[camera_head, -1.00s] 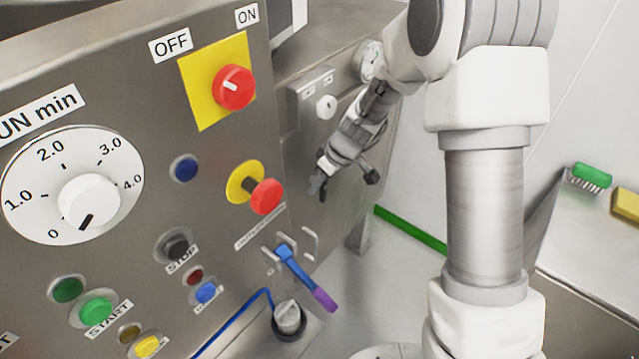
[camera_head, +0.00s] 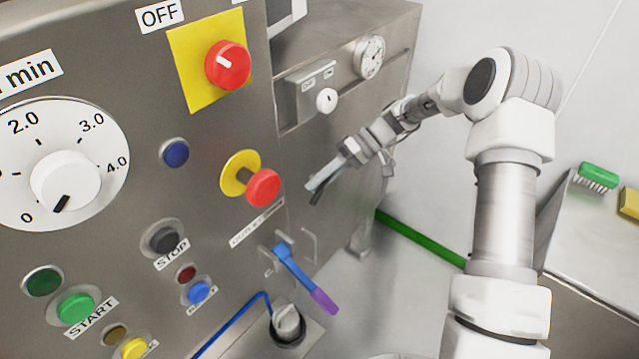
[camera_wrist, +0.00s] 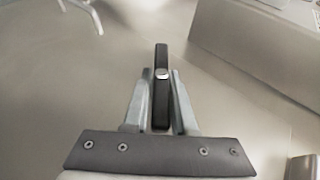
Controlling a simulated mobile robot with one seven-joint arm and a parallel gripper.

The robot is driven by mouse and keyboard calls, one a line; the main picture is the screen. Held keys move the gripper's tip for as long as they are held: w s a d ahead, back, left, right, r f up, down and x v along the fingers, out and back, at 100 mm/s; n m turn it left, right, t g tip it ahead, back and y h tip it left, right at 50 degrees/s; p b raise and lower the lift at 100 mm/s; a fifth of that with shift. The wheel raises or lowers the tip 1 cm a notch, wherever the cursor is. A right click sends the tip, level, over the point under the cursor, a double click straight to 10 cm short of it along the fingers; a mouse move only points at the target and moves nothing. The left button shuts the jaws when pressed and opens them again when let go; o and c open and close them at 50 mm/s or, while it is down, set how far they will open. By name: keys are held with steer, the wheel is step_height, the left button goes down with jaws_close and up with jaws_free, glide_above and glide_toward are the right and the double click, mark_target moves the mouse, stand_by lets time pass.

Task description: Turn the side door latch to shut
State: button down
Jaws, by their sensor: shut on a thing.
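The side door latch shows in the wrist view as a narrow black bar (camera_wrist: 161,58) with a round silver pivot, running up and down the picture on a grey metal face. My gripper (camera_wrist: 161,76) has one finger on each side of the bar and is shut on it. In the head view my gripper (camera_head: 314,187) reaches from the right to the machine's side face, right of the red push button. There the latch is mostly hidden by the fingers, and its open and shut marks cannot be made out.
A white knob (camera_head: 327,100) and a round gauge (camera_head: 369,57) sit above my gripper on the side face. A blue lever with a purple end (camera_head: 305,280) and metal hooks stand below it. The red push button (camera_head: 262,187) sticks out close on the left.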

steer(key=g+y+b, duration=0.1)
steer(key=m+g+y+b, duration=0.1)
steer(key=y, duration=0.1)
steer(key=shift+f+g, duration=0.2)
steer(key=shift+g, duration=0.1)
steer(key=shift+r+m+g+y+b, duration=0.15)
steer(key=shift+m+g+y+b, duration=0.55)
steer(key=shift+y, duration=0.5)
steer(key=c, duration=0.7)
jaws_free()
steer(key=shift+d, duration=0.15)
